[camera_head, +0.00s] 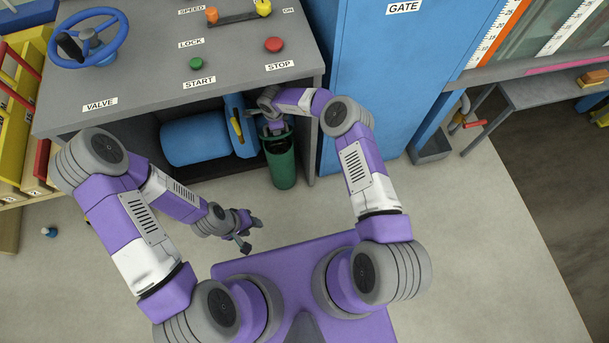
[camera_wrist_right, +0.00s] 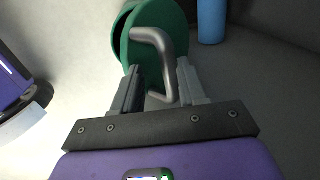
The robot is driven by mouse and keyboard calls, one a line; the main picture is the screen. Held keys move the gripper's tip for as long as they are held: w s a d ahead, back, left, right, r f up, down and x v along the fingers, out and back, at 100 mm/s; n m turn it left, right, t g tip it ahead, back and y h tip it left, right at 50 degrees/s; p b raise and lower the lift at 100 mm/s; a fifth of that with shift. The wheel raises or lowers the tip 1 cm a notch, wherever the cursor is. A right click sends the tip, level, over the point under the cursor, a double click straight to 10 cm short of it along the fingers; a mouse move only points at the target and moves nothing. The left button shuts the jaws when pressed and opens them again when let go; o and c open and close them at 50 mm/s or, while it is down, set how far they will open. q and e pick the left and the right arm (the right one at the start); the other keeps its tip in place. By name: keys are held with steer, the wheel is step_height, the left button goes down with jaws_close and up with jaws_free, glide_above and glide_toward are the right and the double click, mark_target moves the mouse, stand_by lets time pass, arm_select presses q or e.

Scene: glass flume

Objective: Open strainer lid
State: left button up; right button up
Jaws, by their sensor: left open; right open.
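The green strainer (camera_head: 281,168) stands upright on the floor in front of the open cabinet bay. Its top is partly hidden by my right gripper (camera_head: 274,126), which hangs over it. In the right wrist view the green lid (camera_wrist_right: 180,22) carries a bent grey handle (camera_wrist_right: 169,55). My right gripper (camera_wrist_right: 158,76) is open, with part of the handle between its fingers; I cannot tell whether they touch it. A dark gap shows beside the lid, but I cannot tell how far the lid is raised. My left gripper (camera_head: 246,237) is open and empty above the floor, left of the strainer.
A blue pump (camera_head: 195,141) with a yellow lever (camera_head: 236,127) sits in the bay left of the strainer. The grey control desk (camera_head: 150,75) overhangs it. A blue gate cabinet (camera_head: 375,80) stands to the right. The floor (camera_head: 480,240) at right is clear.

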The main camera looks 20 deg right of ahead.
steer(key=s+f+p, duration=0.2)
steer(key=s+f, duration=0.2)
steer(key=s, duration=0.1)
step_height(320, 180, up, 7)
steer(key=s+p, duration=0.2)
steer(key=p, duration=0.1)
steer(key=s+d+r+n+y+p, duration=0.1)
steer(key=s+d+r+n, duration=0.1)
steer(key=s+n, duration=0.5)
steer(key=s+d+r+n+y+p, duration=0.2)
steer(key=s+n, duration=0.5)
steer(key=s, duration=1)
steer(key=shift+s+d+r+g+y, duration=0.2)
steer(key=shift+r+g+y, duration=0.15)
steer(key=shift+r, duration=0.55)
